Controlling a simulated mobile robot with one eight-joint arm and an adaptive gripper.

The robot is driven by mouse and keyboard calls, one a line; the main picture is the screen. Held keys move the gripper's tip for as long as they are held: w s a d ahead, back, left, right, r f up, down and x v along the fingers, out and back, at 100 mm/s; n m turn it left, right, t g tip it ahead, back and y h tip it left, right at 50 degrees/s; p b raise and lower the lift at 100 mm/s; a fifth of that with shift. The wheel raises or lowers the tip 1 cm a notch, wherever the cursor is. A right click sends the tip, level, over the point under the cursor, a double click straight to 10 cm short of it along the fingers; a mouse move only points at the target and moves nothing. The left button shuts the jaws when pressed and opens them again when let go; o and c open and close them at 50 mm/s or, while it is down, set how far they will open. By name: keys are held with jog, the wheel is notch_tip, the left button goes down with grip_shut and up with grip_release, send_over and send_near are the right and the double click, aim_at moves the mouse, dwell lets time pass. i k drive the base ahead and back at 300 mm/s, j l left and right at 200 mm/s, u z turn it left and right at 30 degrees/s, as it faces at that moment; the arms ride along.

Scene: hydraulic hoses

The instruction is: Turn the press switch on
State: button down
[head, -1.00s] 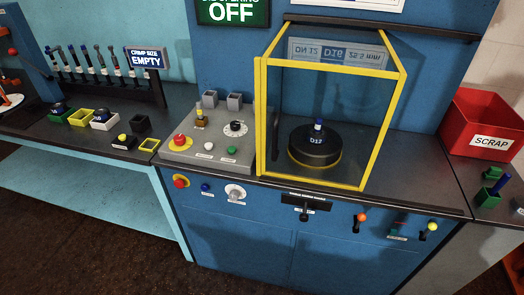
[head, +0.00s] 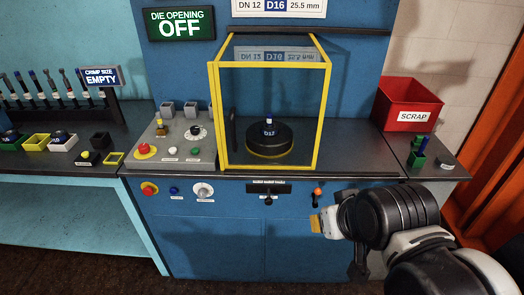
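The press has a blue front panel (head: 222,225) with a red button on a yellow base (head: 149,188), a blue button (head: 174,190) and a white-grey rotary knob (head: 203,190). Their small labels are too small to read, so I cannot tell which control is the press switch. The sign above reads "DIE OPENING OFF" (head: 180,23). My gripper (head: 328,224) is at the right in front of the panel, well right of these controls. A yellowish tip points left; the rest is hidden or dark, so its opening is unclear. I see nothing held.
A yellow-framed guard (head: 213,115) encloses a black die (head: 270,142). A sloped console (head: 178,159) with more buttons stands left of it. An orange-knobbed lever (head: 318,192) is just above my gripper. A red scrap bin (head: 408,105) stands right. The panel's lower left front is clear.

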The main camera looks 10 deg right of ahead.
aim_at(144, 148)
jog(key=i+j, duration=0.25)
jog(key=i+j+z, duration=0.1)
jog(key=i+j, duration=0.2)
jog(key=j, duration=0.2)
jog(key=i+j+z, duration=0.1)
jog(key=i+j, duration=0.15)
jog(key=j, duration=0.15)
